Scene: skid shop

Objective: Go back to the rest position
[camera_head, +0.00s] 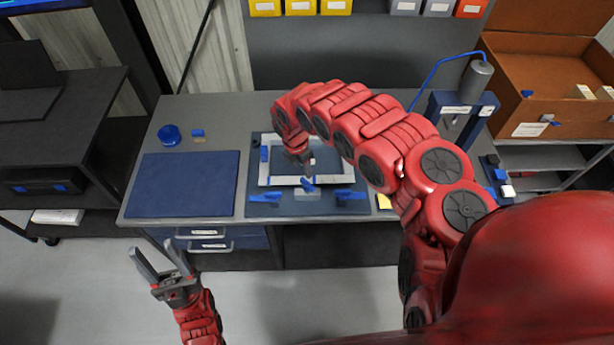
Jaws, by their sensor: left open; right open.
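My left gripper (157,250) is open and empty. It is low at the lower left, in front of the workbench (220,120) and over the floor, with its fingers pointing up in the picture. My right arm reaches in from the right and arches over the bench. My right gripper (307,180) points down at the light rectangular frame (345,178) on the bench mat. Its fingers are small and partly hidden by the wrist. I cannot tell whether it touches the frame.
Blue clamps (264,198) sit along the frame. A blue mat (185,184) lies at the left of the bench, with a round blue item (169,135) behind it. A press-like device (461,110) and a brown open box (550,85) stand right. A dark cart (60,130) stands left.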

